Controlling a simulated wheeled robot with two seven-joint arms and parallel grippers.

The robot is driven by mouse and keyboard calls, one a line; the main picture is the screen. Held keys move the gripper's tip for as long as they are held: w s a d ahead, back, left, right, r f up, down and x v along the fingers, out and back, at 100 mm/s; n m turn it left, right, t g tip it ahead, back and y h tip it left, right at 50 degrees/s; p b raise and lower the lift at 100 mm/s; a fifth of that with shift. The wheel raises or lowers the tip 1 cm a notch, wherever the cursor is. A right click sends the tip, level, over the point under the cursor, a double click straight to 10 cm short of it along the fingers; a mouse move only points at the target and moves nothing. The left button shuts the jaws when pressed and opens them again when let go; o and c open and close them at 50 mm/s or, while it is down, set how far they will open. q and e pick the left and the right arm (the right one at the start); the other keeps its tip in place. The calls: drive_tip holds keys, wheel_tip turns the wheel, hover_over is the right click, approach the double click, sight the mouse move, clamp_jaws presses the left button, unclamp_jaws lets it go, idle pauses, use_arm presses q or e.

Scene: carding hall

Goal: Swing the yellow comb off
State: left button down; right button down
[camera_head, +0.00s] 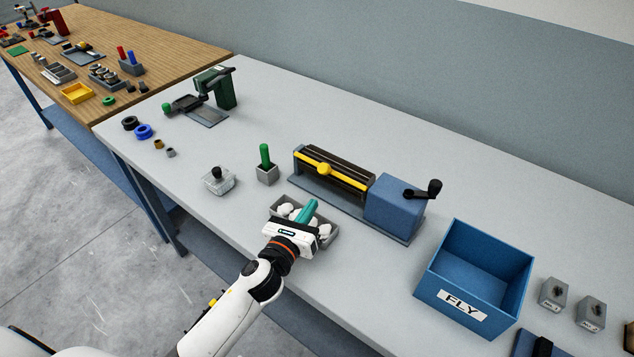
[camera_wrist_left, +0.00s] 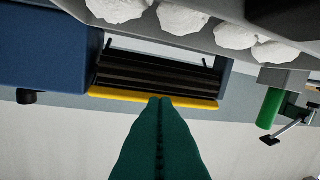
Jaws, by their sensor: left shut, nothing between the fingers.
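The yellow comb (camera_head: 345,178) is a long bar with a round yellow boss, lying along the front of the dark roller of the carding machine (camera_head: 390,207). In the left wrist view the comb (camera_wrist_left: 125,94) runs across below the dark roller (camera_wrist_left: 150,72). My left gripper (camera_head: 312,204) has teal fingers, shut and empty, above the grey tray of white tufts in front of the machine. In the wrist view its fingertips (camera_wrist_left: 160,100) overlap the comb, but the head view shows them short of it. My right gripper is out of view.
The grey tray (camera_head: 277,208) holds several white tufts. A green-handled tool in a grey block (camera_head: 267,174) and a clear block with a black knob (camera_head: 218,182) stand left. A black crank (camera_head: 424,191) and blue FLY bin (camera_head: 470,267) are right.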

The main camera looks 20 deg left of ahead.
sight(328, 168)
use_arm(q)
drive_tip(key=w, duration=0.1)
drive_tip(key=w+r+p, duration=0.1)
drive_tip(key=w+r, duration=0.1)
drive_tip(key=w, duration=0.1)
drive_tip(key=shift+d+p, duration=0.2)
drive_tip(key=shift+p, duration=0.2)
drive_tip(key=shift+w+r, duration=0.3)
drive_tip(key=shift+w, duration=0.15)
drive_tip(key=shift+r, duration=0.1)
drive_tip(key=w+r+p, duration=0.2)
drive_tip(key=w+d+r+p, duration=0.1)
drive_tip(key=w+r+p, duration=0.1)
drive_tip(key=r, duration=0.1)
drive_tip(key=shift+d+r, duration=0.1)
drive_tip(key=shift+d, duration=0.05)
drive_tip(key=w, duration=0.2)
drive_tip(key=w+d+r, duration=0.1)
drive_tip(key=w, duration=0.1)
drive_tip(key=w+d+r+p, duration=0.1)
drive_tip(key=w, duration=0.1)
drive_tip(key=shift+w+d+r, duration=0.15)
drive_tip(key=shift+r, duration=0.1)
drive_tip(key=shift+w+d+r, duration=0.1)
drive_tip(key=shift+w+d, duration=0.15)
drive_tip(key=shift+w, duration=0.4)
drive_tip(key=shift+w+d+r, duration=0.1)
drive_tip(key=shift+w+d, duration=0.15)
drive_tip(key=shift+w, duration=0.35)
